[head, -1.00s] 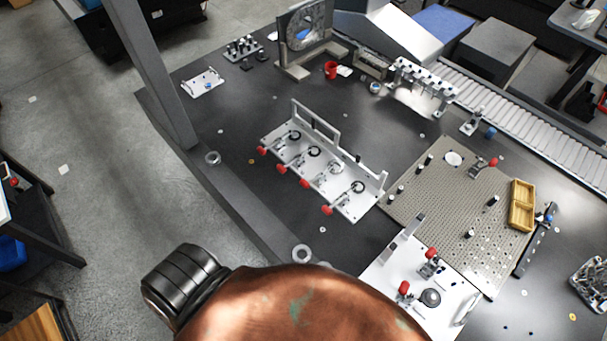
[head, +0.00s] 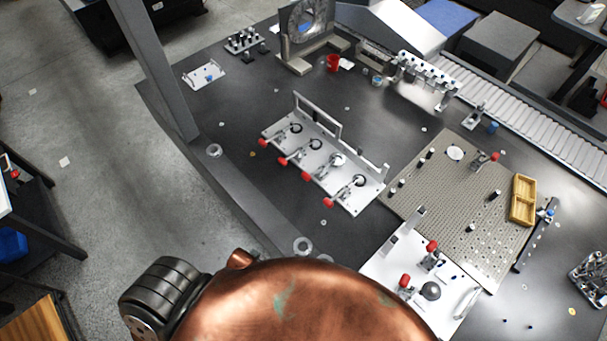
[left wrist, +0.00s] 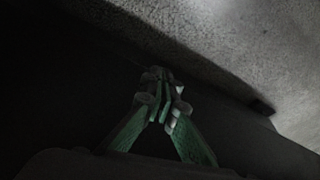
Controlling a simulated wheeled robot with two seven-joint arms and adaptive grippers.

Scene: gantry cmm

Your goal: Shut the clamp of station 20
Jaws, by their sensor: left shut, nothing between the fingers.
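A white fixture plate (head: 325,162) with a raised back rail stands mid-table in the head view. It carries several toggle clamps with red handles, such as the front one (head: 329,203), the one beside it (head: 307,178) and the far one (head: 268,133). A second white plate (head: 385,264) at the lower right holds red-tipped clamps (head: 405,281). A perforated plate also carries a red-tipped clamp (head: 485,160). I cannot read any station number. My left gripper (left wrist: 163,112) is shut and empty in the dark left wrist view, touching no clamp there. My right gripper is out of view.
The perforated plate (head: 425,208) bears pins and a yellow tray (head: 523,200). A grey upright post (head: 155,70) stands at the table's left edge. A roller conveyor (head: 540,115) runs along the right. Dark table left of the clamp fixture is mostly clear.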

